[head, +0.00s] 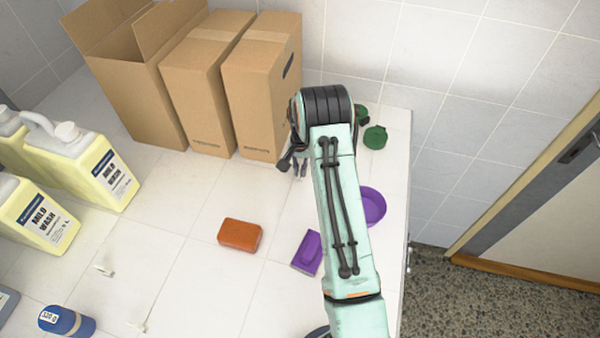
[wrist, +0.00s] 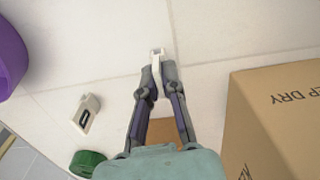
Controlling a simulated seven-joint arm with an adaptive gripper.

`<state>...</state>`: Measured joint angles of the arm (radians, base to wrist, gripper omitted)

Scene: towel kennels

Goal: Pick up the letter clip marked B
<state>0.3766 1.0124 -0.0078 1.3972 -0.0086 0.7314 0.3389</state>
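My gripper (wrist: 158,72) points down at the white tiled top, its two fingertips close together. A small whitish clip (wrist: 157,53) sits between the fingertips, which appear to touch its sides; no letter on it can be read. A second pale clip (wrist: 87,113) with a dark mark lies to the left in the wrist view; its letter is not legible. In the head view my gripper (head: 300,170) is partly hidden behind my arm, in front of the cardboard boxes. Small whitish pieces (head: 104,270) lie at the front left, too small to identify.
A cardboard box (wrist: 285,110) stands close right of my gripper in the wrist view. A green object (wrist: 88,163) and purple bowl (wrist: 8,58) are at left. An orange block (head: 240,235), purple block (head: 307,252), yellow jugs (head: 95,165) and blue container (head: 66,321) are on the top.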

